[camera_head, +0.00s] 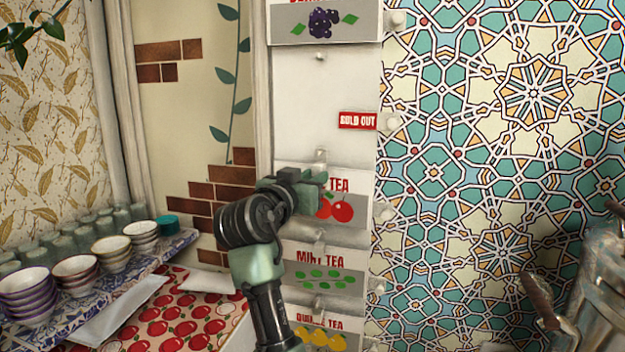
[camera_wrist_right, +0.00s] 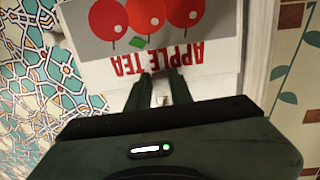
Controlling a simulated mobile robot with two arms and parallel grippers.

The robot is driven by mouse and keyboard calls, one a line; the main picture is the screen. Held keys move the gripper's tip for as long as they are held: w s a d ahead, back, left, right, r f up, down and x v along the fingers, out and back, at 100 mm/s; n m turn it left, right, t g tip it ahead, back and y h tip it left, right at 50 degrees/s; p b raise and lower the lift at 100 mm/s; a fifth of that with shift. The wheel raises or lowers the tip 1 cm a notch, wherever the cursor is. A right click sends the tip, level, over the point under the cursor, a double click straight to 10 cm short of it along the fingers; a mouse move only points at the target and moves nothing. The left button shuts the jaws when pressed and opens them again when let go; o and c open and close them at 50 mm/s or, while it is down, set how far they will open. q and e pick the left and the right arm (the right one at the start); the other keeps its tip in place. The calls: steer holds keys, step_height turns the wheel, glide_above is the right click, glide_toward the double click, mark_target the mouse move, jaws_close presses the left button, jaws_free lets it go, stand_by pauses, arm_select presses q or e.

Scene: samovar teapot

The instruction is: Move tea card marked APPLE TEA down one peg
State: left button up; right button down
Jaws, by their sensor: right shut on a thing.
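The APPLE TEA card (camera_head: 345,212) is on the white board in the head view, with red apples below its red lettering. It sits above the MINT TEA card (camera_head: 325,275) and below a bare stretch of board. My right gripper (camera_head: 310,182) covers the card's left part and is shut on its upper edge. In the right wrist view the card (camera_wrist_right: 105,25) appears upside down, and my right fingers (camera_wrist_right: 162,85) meet its lettered edge. A peg (camera_head: 320,156) shows just above the card. Whether the card still rests on a peg is hidden. My left gripper is not in view.
A berry card (camera_head: 345,22) hangs higher up, with a bare peg (camera_head: 320,57) below it. A SOLD OUT tag (camera_head: 357,120) is at the board's right edge. A quince card (camera_head: 325,338) is lowest. Stacked bowls (camera_head: 25,290) stand left; a metal vessel (camera_head: 600,280) stands right.

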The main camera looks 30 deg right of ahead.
steer(key=c, duration=1.2)
jaws_free()
steer(key=shift+a, duration=0.1)
steer(key=b+v, duration=0.3)
steer(key=v, duration=0.4)
steer(key=shift+s+a+b, duration=0.25)
steer(key=shift+b, duration=0.15)
